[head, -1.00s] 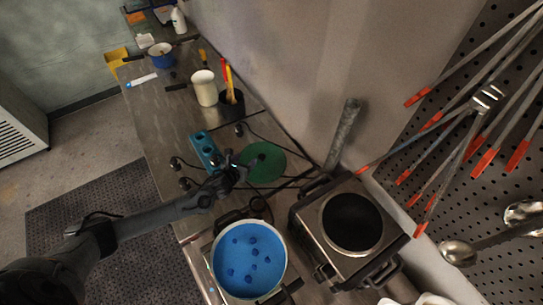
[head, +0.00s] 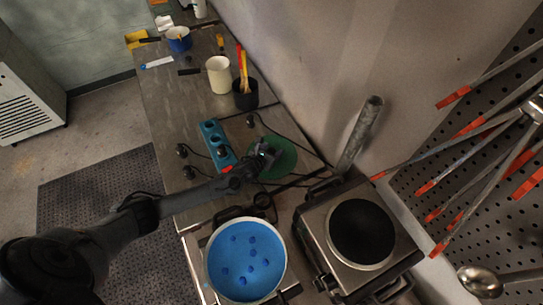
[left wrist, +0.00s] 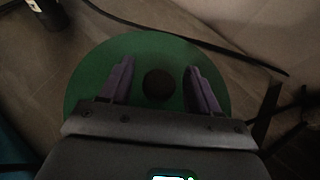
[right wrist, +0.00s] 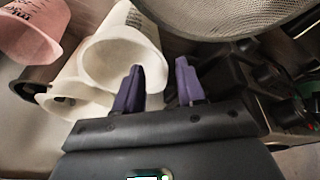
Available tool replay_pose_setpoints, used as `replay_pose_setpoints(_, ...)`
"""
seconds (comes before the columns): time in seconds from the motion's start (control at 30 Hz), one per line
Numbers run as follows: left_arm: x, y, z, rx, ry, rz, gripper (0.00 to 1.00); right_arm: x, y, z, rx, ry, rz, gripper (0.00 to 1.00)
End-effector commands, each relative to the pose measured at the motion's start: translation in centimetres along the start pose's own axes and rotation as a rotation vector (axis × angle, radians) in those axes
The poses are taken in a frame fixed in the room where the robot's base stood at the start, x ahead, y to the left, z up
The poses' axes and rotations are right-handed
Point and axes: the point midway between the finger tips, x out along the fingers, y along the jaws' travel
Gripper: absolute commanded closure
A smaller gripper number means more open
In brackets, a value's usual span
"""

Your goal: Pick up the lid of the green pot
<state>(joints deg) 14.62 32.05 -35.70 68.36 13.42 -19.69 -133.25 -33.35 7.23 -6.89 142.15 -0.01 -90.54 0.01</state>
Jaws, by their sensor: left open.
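The green lid (head: 284,164) is a flat round disc lying on the metal bench, partly covered by my left gripper (head: 266,154). In the left wrist view the lid (left wrist: 90,75) has a round dark knob (left wrist: 158,84) at its middle. My left gripper (left wrist: 159,78) is open, with one finger on each side of the knob and a gap to both. I cannot tell how far the fingers are above the lid. My right gripper (right wrist: 159,76) shows only in the right wrist view, open, close to a white beaker (right wrist: 110,65).
A teal power strip (head: 212,136) with cables lies left of the lid. A dark cup with tools (head: 246,98) and a white jug (head: 219,76) stand farther back.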

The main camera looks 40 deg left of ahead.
Motion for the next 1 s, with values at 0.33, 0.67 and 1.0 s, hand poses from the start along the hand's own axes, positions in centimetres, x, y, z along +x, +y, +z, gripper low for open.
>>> replay_pose_setpoints(0.33,0.0,0.01,0.0,0.0,0.0,0.0,0.6,-0.03,-0.18,-0.13,0.008,0.003,-0.006,0.61)
replay_pose_setpoints(0.67,0.0,0.02,0.1,-0.001,-0.002,0.0,1.0,-0.03,-0.21,-0.16,0.009,0.003,-0.007,0.61)
replay_pose_setpoints(1.0,-0.22,0.04,0.51,-0.001,-0.002,0.0,1.0,-0.4,-0.06,-0.24,0.004,0.002,-0.003,0.61)
